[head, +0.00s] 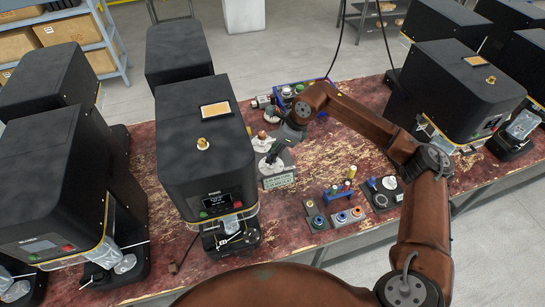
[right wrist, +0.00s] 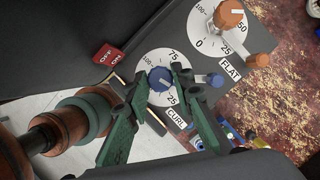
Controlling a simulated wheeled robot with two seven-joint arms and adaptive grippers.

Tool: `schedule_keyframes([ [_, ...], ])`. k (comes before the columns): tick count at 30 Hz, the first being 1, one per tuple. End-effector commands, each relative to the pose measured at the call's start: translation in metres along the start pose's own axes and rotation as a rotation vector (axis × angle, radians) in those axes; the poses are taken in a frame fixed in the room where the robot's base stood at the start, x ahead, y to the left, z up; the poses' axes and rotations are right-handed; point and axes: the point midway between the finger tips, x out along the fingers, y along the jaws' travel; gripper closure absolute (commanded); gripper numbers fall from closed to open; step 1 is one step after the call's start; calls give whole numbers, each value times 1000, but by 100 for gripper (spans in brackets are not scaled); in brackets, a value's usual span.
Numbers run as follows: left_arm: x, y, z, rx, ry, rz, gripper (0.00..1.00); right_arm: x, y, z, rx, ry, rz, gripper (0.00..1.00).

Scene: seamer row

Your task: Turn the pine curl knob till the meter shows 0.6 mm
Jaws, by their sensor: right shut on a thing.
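In the right wrist view a blue knob (right wrist: 160,79) stands on a white dial (right wrist: 165,58) with the label CURL (right wrist: 175,117); 25, 75 and 100 show on it. My right gripper (right wrist: 161,82) is shut on this knob, one finger on each side. In the head view my right gripper (head: 278,146) reaches down to a grey control box (head: 284,160) right of the middle black machine (head: 205,150). A lit display (head: 222,201) is on that machine's front; its reading is too small to tell. My left gripper is not in view.
An orange knob (right wrist: 228,15) on the FLAT dial (right wrist: 205,22) and a red off/on switch (right wrist: 107,54) are near the held knob. In the head view, small button boxes (head: 348,217) and a blue rack (head: 338,191) stand to the right.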

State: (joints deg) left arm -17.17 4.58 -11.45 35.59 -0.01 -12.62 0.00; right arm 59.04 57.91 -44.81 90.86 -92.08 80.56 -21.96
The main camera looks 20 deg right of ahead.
Motion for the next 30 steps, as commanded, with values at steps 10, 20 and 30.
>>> schedule_keyframes([
  [10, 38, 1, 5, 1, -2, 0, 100, 4, -3, 0, -292, -3, 120, 100],
  [20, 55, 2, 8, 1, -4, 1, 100, 2, -4, 2, -533, -1, 221, 100],
  [30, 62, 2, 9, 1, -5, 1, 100, 2, -4, 2, -665, 0, 275, 100],
])
